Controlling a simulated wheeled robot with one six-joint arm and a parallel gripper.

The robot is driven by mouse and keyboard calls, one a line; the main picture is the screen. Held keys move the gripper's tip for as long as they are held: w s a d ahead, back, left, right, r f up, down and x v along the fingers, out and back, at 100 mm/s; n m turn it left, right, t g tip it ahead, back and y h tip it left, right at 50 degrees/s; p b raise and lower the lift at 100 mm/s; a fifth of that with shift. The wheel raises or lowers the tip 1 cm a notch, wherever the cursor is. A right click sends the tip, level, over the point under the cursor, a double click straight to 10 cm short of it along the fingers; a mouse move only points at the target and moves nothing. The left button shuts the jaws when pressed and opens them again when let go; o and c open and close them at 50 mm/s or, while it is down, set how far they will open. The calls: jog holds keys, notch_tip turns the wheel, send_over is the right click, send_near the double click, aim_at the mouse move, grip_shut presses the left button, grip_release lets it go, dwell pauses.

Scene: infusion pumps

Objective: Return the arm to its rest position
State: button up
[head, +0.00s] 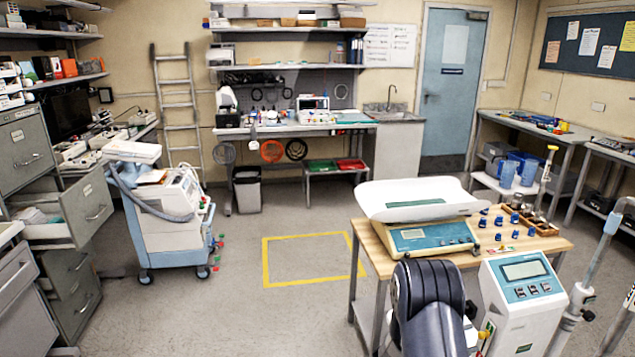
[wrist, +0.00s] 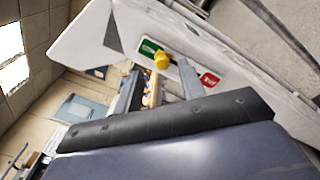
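My gripper (wrist: 160,66) shows in the wrist view with its two grey fingers apart and nothing held between them. Past the fingertips is the white side of an infusion pump (wrist: 225,65) with a yellow knob (wrist: 162,60), a green label and a red label. The knob appears in line with the gap between the fingers; I cannot tell whether they touch it. In the head view my dark arm (head: 428,300) is at the lower middle, beside the white pump (head: 522,300) with a teal panel. My fingers are hidden there.
A wooden-topped table (head: 378,240) behind my arm holds a white scale (head: 420,200) and several blue parts (head: 498,221). A metal pole (head: 590,260) stands right of the pump. A wheeled cart (head: 165,230) stands left. The floor around the yellow square (head: 312,236) is clear.

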aim_at(481, 335)
jog(key=x, duration=0.3)
jog(key=shift+d+r+p, duration=0.1)
jog(key=shift+d+p, duration=0.15)
jog(key=shift+p, duration=0.1)
jog(key=shift+f, duration=1.35)
jog(key=shift+r, duration=0.1)
